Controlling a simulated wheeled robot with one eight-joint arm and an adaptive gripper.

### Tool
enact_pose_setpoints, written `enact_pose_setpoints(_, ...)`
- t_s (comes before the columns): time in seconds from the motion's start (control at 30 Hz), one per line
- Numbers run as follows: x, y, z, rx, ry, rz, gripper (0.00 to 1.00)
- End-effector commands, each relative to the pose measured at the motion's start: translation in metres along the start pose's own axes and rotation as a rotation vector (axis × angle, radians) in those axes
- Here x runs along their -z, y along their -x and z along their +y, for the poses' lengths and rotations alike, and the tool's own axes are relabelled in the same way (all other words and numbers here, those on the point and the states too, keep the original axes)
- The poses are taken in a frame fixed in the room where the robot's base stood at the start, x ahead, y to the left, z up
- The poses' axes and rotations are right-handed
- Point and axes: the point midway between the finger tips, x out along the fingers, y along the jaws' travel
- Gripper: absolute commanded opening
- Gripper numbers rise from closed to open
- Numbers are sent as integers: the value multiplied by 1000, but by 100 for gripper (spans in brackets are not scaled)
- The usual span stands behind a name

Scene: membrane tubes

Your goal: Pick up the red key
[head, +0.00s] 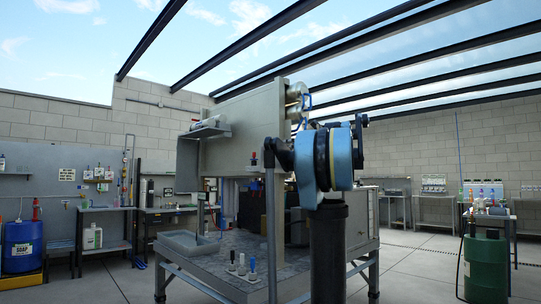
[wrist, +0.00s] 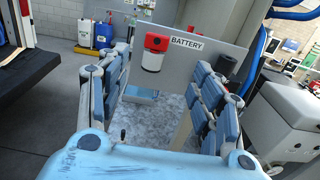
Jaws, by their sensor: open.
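A red key-like knob (wrist: 157,42) sits on top of a white cylindrical body (wrist: 152,62), fixed to a grey panel beside a "BATTERY" label (wrist: 186,43). In the wrist view it shows between the fingers of my gripper (wrist: 162,62), beyond their tips. My gripper is open and empty, with blue-padded fingers to the left and right of the knob. In the head view a small red spot (head: 254,155) shows on the grey stand left of my arm; I cannot tell whether it is the same part.
A work table (head: 215,270) carries the grey panel and several small upright pegs (head: 241,264). In the wrist view a dark cylinder (wrist: 227,67) stands behind the right finger, and a pale grey box (wrist: 285,120) is at right.

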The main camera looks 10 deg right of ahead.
Motion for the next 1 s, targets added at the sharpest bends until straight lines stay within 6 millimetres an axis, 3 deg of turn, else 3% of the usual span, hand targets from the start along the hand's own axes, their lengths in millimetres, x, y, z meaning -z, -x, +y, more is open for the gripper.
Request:
enact_pose_setpoints(0.4,0,-70,1,-3,2,1,60)
enact_pose_setpoints(0.77,-1,-90,2,-1,2,1,60)
enact_pose_setpoints(1.0,-4,-121,5,-3,2,1,60)
